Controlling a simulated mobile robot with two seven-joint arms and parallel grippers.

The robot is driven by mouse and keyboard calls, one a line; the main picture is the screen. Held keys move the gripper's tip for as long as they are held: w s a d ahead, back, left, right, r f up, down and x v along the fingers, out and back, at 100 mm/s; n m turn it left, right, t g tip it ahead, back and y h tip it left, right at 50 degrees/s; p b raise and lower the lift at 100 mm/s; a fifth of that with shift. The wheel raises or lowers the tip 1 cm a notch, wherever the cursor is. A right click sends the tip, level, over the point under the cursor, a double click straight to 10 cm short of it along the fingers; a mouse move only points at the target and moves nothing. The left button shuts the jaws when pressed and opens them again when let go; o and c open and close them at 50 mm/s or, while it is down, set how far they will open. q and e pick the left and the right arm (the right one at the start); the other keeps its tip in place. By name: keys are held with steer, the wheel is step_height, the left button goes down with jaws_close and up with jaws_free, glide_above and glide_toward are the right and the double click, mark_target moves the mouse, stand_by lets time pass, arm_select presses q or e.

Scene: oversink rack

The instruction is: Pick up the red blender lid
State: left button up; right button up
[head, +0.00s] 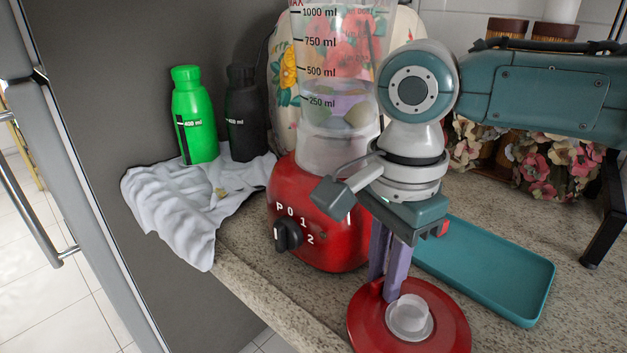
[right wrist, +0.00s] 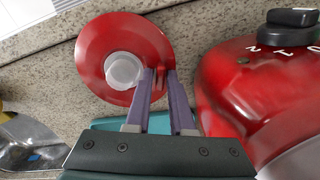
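The red blender lid (head: 364,318) is a round disc with a translucent cap (head: 408,314) in its middle. It is at the bottom of the head view, over the counter near its front edge. The lid also shows in the right wrist view (right wrist: 98,45). My right gripper (head: 390,285) points down at the lid's far side. Its two purple fingers are close together, with a small red part of the lid's edge between the tips (right wrist: 160,78). I cannot tell whether the lid is lifted clear of the counter. My left gripper is out of view.
The red blender base (head: 340,240) with its clear jug (head: 335,140) stands close to my right gripper. A teal tray (head: 490,270) lies to the right. A white cloth (head: 180,210), a green bottle (head: 193,115) and a dark bottle (head: 244,115) are to the left.

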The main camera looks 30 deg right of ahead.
jaws_close()
steer(key=shift+r, duration=0.15)
stand_by(0.4)
